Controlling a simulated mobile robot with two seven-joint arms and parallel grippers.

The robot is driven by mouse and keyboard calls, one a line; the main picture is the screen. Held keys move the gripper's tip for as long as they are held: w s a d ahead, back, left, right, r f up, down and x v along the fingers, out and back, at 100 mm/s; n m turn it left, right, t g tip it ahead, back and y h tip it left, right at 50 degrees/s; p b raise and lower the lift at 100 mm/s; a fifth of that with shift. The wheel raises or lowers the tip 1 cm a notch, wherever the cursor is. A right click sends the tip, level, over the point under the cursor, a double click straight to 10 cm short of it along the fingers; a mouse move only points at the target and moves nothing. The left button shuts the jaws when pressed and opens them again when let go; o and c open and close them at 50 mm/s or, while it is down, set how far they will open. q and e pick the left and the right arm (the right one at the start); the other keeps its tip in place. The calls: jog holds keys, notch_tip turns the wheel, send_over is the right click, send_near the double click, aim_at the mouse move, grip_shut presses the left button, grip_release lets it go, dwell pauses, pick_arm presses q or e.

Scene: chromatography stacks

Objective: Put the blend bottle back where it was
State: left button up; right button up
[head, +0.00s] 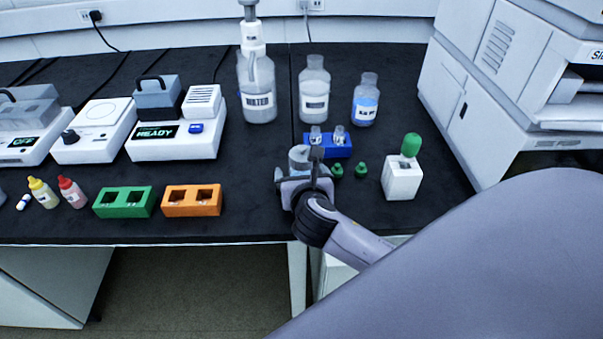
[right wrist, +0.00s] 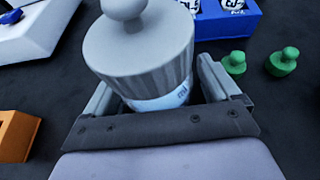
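My right gripper (head: 297,178) is over the dark bench, left of the green caps. A bottle with a ribbed grey cap (right wrist: 140,45) stands between its fingers in the right wrist view, a bluish label (right wrist: 170,97) showing below the cap. I take it to be the blend bottle, but its name cannot be read. It also shows in the head view (head: 298,155), partly hidden by the gripper. A dark gap shows by the right finger, and the contact is hidden, so I cannot tell whether the fingers grip it. My left gripper is not in view.
A blue rack (head: 330,150) with vials stands just behind the gripper. Two green caps (head: 337,170) and a white block (head: 403,184) are to its right. Larger bottles (head: 314,92) stand behind. An orange rack (head: 192,201) is to the left, with bare bench between.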

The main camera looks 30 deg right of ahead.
jog(key=shift+s+r, duration=0.1)
jog(key=shift+r, duration=0.1)
jog(key=p+v, duration=0.2)
jog(key=v, duration=0.9)
jog(key=shift+s+a+r, duration=0.1)
jog(key=shift+s+a, duration=0.15)
jog(key=shift+s, duration=0.05)
